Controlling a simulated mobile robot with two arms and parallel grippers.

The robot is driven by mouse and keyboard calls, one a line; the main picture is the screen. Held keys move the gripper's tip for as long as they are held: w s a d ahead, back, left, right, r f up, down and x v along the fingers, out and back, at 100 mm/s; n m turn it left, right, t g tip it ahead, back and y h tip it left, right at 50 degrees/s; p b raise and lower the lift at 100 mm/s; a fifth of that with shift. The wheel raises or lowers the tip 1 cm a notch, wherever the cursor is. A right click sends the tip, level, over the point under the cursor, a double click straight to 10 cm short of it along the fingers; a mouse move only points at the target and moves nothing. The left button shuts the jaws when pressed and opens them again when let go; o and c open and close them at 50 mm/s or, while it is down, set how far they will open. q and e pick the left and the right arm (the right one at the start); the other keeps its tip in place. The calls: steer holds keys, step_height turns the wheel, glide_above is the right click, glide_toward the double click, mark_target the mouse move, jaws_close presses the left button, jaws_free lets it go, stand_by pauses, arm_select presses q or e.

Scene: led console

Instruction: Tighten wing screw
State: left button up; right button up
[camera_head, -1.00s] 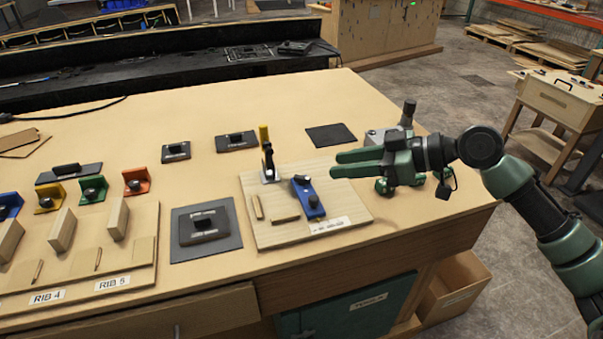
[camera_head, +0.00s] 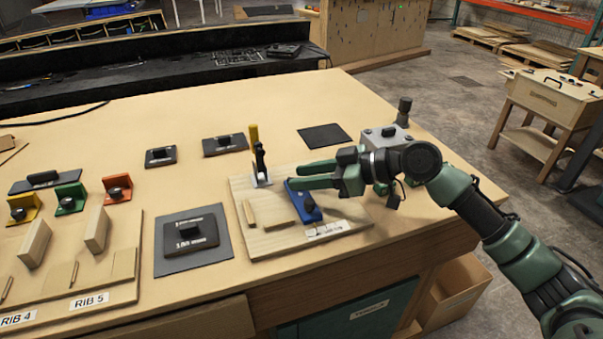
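A blue block (camera_head: 316,214) with a dark knob (camera_head: 308,202) sits on a light wooden board (camera_head: 265,243); the knob may be the wing screw, but its shape is too small to tell. My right gripper (camera_head: 294,177) comes in from the right with its two green fingers apart, nothing visible between them. Its fingertips are over the far end of the blue block, behind the knob in the picture. I cannot tell whether they touch the block. My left gripper is out of view.
A yellow-handled clamp (camera_head: 259,165) stands upright on the board, just left of the fingertips. A grey box (camera_head: 386,139) stands behind my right wrist. A dark square plate (camera_head: 191,243) lies left of the board.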

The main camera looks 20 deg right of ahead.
steer(key=shift+w+a+f, duration=0.15)
steer(key=shift+w+a, duration=0.05)
steer(key=shift+a, duration=0.15)
jaws_close()
